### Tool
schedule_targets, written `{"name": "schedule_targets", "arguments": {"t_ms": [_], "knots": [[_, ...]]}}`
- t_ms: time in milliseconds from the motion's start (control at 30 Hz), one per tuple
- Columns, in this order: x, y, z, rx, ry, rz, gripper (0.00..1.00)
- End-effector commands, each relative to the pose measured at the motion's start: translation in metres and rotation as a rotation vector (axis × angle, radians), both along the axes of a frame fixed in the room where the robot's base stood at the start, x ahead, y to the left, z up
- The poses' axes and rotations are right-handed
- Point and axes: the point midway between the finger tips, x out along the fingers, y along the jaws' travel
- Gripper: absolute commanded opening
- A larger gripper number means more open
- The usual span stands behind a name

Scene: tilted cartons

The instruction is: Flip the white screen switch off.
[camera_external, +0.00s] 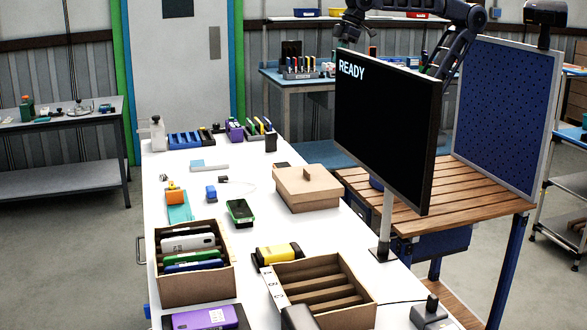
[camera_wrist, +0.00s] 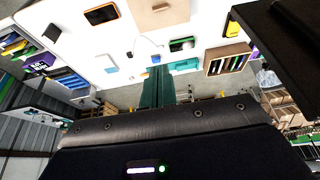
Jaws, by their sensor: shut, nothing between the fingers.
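A black screen (camera_external: 385,130) showing the word READY stands on a pole at the right side of the white table (camera_external: 225,185). A small dark box with a raised part (camera_external: 430,312) sits by a cable near the screen's foot; I cannot tell whether it is a switch. No white screen switch can be clearly made out in either view. My gripper (camera_wrist: 157,75) shows in the wrist view as two green fingers, shut and empty, pointing towards the table. In the external view my arm is at the top, above and behind the screen.
A lidded cardboard box (camera_external: 307,187), an open carton of devices (camera_external: 190,285) and a slotted carton (camera_external: 325,290) stand on the table. A green-cased device (camera_external: 240,212) lies between them. A blue pegboard (camera_external: 505,110) stands behind the screen. Patches of the table's middle are clear.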

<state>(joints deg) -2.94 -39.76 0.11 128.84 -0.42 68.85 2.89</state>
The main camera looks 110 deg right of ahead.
Motion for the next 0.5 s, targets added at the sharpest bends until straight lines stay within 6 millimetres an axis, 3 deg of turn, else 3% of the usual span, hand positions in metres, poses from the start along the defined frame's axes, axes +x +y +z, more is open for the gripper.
{"name": "schedule_targets", "arguments": {"t_ms": [267,500], "knots": [[0.052,0.035,0.040,0.017,0.029,0.014,0.00],[0.098,0.078,0.070,0.030,0.055,0.019,0.00]]}}
